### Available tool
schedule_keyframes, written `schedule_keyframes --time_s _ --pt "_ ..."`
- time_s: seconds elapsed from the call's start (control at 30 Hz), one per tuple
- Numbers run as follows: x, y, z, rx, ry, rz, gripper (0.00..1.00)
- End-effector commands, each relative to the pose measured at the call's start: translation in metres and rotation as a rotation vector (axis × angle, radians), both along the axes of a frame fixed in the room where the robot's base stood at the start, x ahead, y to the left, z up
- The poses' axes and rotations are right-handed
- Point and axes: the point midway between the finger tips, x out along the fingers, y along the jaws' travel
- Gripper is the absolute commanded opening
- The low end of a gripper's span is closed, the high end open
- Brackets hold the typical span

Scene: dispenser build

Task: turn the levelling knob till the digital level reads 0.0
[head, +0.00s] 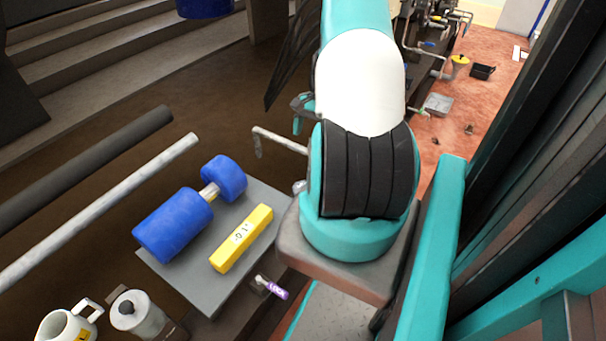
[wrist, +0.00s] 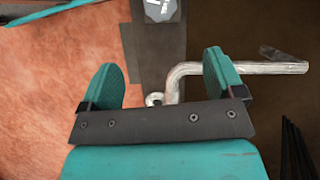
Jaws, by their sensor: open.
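The yellow digital level (head: 242,238) lies on a grey plate (head: 205,292). Its small display seems to show 0.1, with the sign hard to tell. A silver knob-like part (head: 299,187) shows at the plate's right edge, partly hidden by my arm. A pale faceted part (wrist: 160,9), perhaps the levelling knob, is cut off at the top of the wrist view. My gripper (wrist: 160,72) is open and empty, its two teal fingers apart. The faceted part lies beyond the fingertips. In the head view my arm hides most of the gripper.
A bent metal pipe (wrist: 188,70) passes beside the right finger; it also shows in the head view (head: 280,140). A blue roller (head: 173,225) sits on the plate. A purple-tagged lever (head: 271,287) is at its front. A mug (head: 65,326) and canister (head: 135,315) stand at lower left.

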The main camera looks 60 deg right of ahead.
Motion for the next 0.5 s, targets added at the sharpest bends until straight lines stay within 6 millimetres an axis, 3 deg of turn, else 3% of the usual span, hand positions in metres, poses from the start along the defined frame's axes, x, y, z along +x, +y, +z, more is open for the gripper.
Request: schedule_keyframes --time_s 0.17,0.5 --pt "0.0 0.009 -0.02 0.004 0.001 -0.004 0.88" --pt "0.0 0.038 -0.092 0.004 0.002 -0.002 0.88"
